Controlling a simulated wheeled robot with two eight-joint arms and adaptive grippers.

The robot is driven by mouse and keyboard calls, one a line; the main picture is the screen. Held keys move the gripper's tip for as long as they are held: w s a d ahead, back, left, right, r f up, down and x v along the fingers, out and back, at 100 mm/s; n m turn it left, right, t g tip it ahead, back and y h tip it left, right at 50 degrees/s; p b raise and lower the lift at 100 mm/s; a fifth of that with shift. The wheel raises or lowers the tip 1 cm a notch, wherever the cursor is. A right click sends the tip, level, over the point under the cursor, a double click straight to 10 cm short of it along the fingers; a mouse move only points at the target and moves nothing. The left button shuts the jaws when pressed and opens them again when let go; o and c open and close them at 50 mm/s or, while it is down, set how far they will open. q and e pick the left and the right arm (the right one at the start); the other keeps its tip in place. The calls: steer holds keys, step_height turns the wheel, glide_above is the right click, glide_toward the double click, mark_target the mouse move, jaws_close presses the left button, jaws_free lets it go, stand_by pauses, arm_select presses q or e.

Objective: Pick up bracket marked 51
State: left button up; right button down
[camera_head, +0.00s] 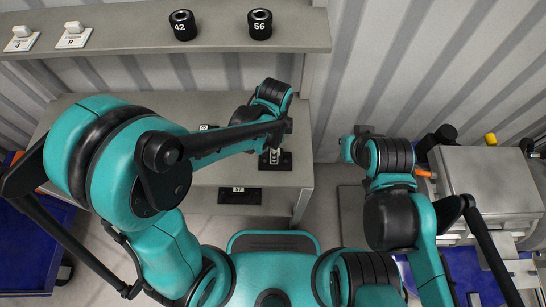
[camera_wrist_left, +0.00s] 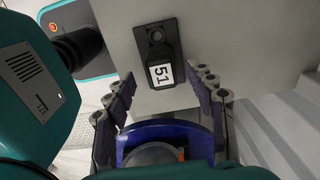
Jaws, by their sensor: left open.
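The bracket marked 51 (camera_wrist_left: 156,42) is a black plate with a raised round boss and a white label, lying on a grey surface in the left wrist view. My left gripper (camera_wrist_left: 162,78) is open, its fingers to the left and right of the label end, with nothing held. In the head view a black bracket (camera_head: 285,162) lies on the grey table below my left wrist; its number is not readable there. My right arm's wrist end (camera_head: 372,152) shows at the right, but its fingers cannot be made out.
A metal box (camera_head: 487,182) stands at the right and a blue bin (camera_head: 28,235) at the left.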

mark_target(281, 166)
arm_select(q)
steer(key=f+b, duration=0.1)
steer(key=f, duration=0.1)
steer(key=f+b, duration=0.1)
steer(key=f, duration=0.2)
steer(key=shift+w+d+f+b, duration=0.1)
steer(key=shift+d+f+b, duration=0.1)
steer(key=shift+f+b, duration=0.15)
steer(key=shift+r, duration=0.15)
steer(key=shift+c, duration=0.6)
jaws_close()
